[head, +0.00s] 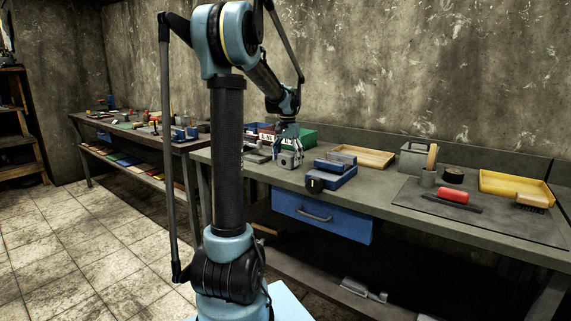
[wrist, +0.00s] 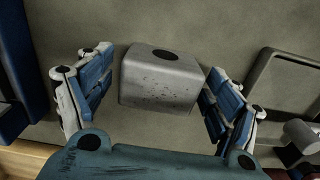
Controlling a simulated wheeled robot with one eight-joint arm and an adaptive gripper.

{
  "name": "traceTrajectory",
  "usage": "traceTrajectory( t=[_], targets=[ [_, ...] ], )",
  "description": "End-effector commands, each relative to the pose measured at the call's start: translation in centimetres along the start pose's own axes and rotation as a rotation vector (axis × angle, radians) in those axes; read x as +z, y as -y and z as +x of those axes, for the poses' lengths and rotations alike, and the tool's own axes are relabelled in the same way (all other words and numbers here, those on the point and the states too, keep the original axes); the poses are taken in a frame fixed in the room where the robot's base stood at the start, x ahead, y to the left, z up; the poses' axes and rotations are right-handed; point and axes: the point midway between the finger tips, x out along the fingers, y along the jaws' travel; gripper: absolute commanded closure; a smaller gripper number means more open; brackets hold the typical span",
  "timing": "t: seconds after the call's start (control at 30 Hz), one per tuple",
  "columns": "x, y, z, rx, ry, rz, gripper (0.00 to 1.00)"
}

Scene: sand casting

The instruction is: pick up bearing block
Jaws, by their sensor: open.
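The bearing block (wrist: 160,80) is a grey metal block with a dark round hole in its top. In the wrist view it sits on the bench top between the two blue-padded fingers of my gripper (wrist: 155,100), with a gap on each side. In the head view the block (head: 287,160) stands near the front edge of the bench, directly under my gripper (head: 287,147). My gripper is open, points down and holds nothing. The fingertips partly hide the block in the head view.
A wooden tray (head: 362,156), a yellow tray (head: 516,188) and a red-handled tool (head: 453,196) lie further right. Bare bench top (head: 378,186) lies between.

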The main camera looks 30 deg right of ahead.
Motion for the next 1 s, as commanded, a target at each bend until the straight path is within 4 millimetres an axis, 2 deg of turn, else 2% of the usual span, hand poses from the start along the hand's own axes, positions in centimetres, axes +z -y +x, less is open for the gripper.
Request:
traceTrajectory(
  t=[0.17,0.4,0.43,0.47,0.77,0.87,1.0],
  targets=[
    [0.0,0.0,0.0,0.000,0.000,0.000,0.17],
    [0.0,0.0,0.0,0.000,0.000,0.000,0.69],
    [0.0,0.0,0.0,0.000,0.000,0.000,0.76],
    [0.0,0.0,0.0,0.000,0.000,0.000,0.78],
    [0.0,0.0,-0.2,0.000,0.000,0.000,0.78],
    [0.0,0.0,-1.0,0.000,0.000,0.000,0.78],
    [0.1,0.0,-3.1,0.000,0.000,0.000,0.78]
  ],
)
